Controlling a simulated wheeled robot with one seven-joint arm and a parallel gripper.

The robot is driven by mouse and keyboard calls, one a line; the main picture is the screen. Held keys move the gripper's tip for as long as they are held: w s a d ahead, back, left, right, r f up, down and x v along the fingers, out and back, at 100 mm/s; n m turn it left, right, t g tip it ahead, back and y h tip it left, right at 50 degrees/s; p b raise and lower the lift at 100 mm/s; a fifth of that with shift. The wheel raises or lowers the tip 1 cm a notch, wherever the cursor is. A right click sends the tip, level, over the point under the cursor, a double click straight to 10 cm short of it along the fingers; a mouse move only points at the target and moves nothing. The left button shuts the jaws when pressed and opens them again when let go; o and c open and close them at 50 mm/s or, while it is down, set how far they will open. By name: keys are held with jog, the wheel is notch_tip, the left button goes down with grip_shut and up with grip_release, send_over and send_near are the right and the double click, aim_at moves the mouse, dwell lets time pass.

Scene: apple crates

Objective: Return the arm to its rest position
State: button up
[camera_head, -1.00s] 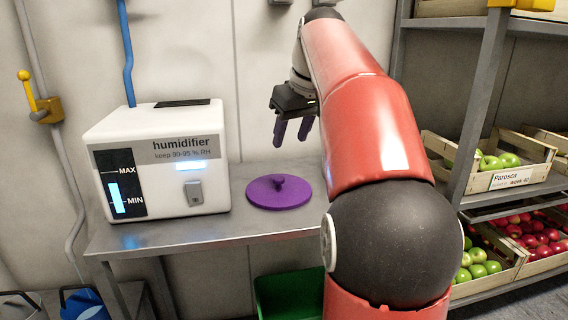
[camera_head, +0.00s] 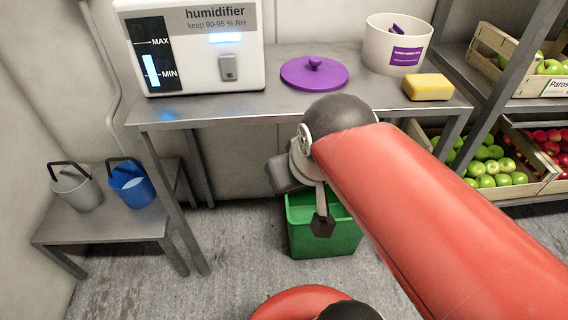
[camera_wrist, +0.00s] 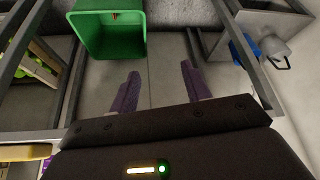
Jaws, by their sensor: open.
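My gripper (camera_wrist: 161,86) shows in the wrist view with its two purple fingers spread apart and nothing between them. In the head view my red arm reaches in from the lower right and folds at a dark joint in front of the steel table's front edge. The fingers cannot be made out in the head view.
The steel table (camera_head: 190,108) holds the humidifier (camera_head: 195,45), a purple lid (camera_head: 314,73), a white tub (camera_head: 398,45) and a yellow sponge (camera_head: 427,87). A green bin (camera_head: 325,240) stands below. Blue (camera_head: 131,185) and grey (camera_head: 77,187) buckets are left, apple crates right.

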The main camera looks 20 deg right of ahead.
jog(key=shift+s+a+f, duration=0.2)
jog(key=shift+s+f, duration=0.55)
jog(key=shift+f, duration=0.3)
